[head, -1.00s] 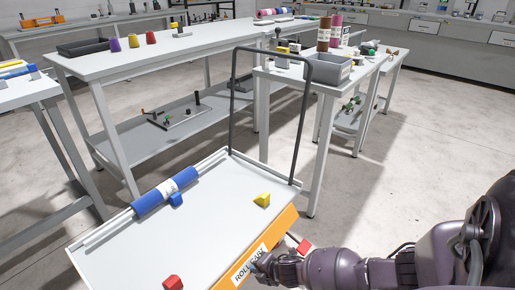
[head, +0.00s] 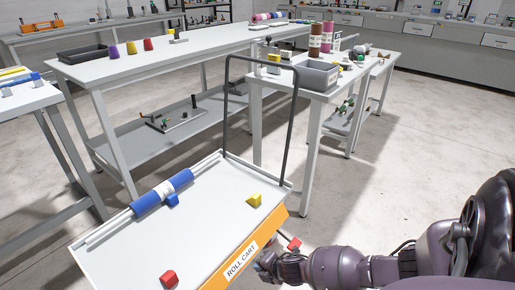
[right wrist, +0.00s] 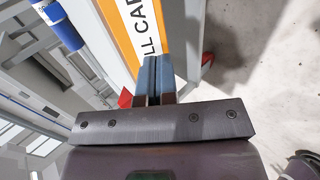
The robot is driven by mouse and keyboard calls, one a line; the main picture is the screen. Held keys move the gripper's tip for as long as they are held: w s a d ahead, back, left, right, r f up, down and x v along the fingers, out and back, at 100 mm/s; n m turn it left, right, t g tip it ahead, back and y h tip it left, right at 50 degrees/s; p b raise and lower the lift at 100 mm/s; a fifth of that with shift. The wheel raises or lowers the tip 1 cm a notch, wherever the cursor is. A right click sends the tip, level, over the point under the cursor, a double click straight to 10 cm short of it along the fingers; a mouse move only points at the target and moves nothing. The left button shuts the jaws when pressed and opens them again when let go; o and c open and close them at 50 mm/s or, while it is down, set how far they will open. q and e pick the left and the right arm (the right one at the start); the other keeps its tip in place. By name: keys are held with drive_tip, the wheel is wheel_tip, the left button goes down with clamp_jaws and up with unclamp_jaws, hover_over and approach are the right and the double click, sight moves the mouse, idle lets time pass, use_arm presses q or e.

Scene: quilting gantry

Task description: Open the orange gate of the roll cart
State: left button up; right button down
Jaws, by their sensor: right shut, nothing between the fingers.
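The roll cart's pale deck (head: 150,245) fills the lower left of the head view. Its orange gate (head: 273,224) runs along the near right side, upright, with a white "ROLL CART" label (head: 241,259). In the right wrist view the gate (right wrist: 118,32) stands beyond my fingers. A red piece (head: 294,243) sticks out beside the gate's outer face. My right gripper (head: 262,267) is shut and empty, just outside the gate near the label's far end. In the wrist view its fingertips (right wrist: 153,62) overlap the label's lower end; contact cannot be told. My left gripper is not in view.
A black handle frame (head: 227,105) rises at the cart's far end, close to a table (head: 255,90). Open floor (head: 385,190) lies to the right.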

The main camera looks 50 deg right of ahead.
use_arm(q)
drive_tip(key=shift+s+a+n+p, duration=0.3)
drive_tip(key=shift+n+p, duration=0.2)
drive_tip(key=shift+p, duration=0.75)
use_arm(e)
drive_tip(key=v, duration=0.7)
drive_tip(key=shift+s+f, duration=0.35)
drive_tip(key=shift+s, duration=0.1)
